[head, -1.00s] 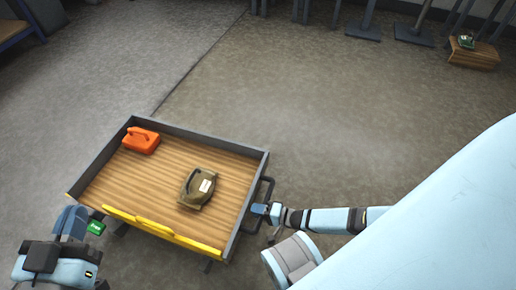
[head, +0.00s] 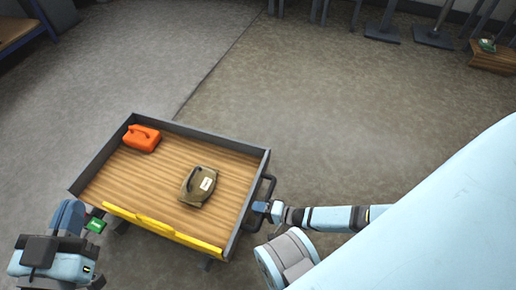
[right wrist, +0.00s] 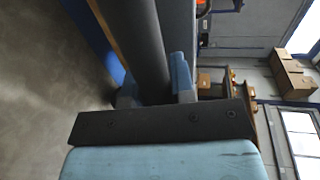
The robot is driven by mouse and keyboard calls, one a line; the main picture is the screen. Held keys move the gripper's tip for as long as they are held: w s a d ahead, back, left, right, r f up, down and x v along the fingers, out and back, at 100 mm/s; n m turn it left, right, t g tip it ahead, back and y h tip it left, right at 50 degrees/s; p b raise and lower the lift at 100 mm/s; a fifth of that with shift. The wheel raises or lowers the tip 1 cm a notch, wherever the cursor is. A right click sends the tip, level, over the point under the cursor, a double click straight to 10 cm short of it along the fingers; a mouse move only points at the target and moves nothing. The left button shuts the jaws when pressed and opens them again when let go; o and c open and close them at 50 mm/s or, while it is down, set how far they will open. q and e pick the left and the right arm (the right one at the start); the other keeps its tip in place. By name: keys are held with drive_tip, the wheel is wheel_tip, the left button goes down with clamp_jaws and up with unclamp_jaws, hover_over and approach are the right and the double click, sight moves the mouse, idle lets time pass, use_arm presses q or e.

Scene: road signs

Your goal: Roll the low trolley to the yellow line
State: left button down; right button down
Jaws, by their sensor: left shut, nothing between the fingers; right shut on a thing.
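The low trolley (head: 148,163) has a ribbed wooden deck, a grey rim and a yellow strip on its near edge. An orange can (head: 141,138) and a brown case with a pale label (head: 198,186) lie on the deck. My right gripper (head: 262,207) is shut on the dark handle (head: 267,188) at the trolley's right side. In the right wrist view the dark bar of the handle (right wrist: 142,45) runs between the fingers. My left gripper (head: 80,222) is shut and empty beside the trolley's near left corner. No yellow line shows on the floor.
The grey floor beyond and right of the trolley is clear, with a straight seam (head: 210,72) across it. A blue-framed bench (head: 22,32) stands at the far left. Posts on dark bases (head: 382,34) and a wooden box (head: 492,60) stand at the far right.

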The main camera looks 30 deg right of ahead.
drive_tip(key=shift+w, duration=0.3)
drive_tip(key=c, duration=1)
unclamp_jaws()
drive_tip(key=shift+a, duration=0.1)
drive_tip(key=shift+o, duration=0.2)
use_arm(q)
drive_tip(key=s+n+p, duration=0.1)
drive_tip(key=p, duration=0.1)
drive_tip(key=s+d+f+n+g+p, duration=0.1)
drive_tip(key=n+p, duration=0.1)
drive_tip(key=shift+d+g+y, duration=0.2)
drive_tip(key=shift+g+y, duration=0.1)
drive_tip(key=shift+y, duration=0.1)
use_arm(e)
drive_tip(key=v, duration=1.3)
drive_tip(key=shift+s+d, duration=0.2)
drive_tip(key=shift+s, duration=0.15)
use_arm(q)
drive_tip(key=shift+r, duration=0.35)
drive_tip(key=shift+s, duration=0.1)
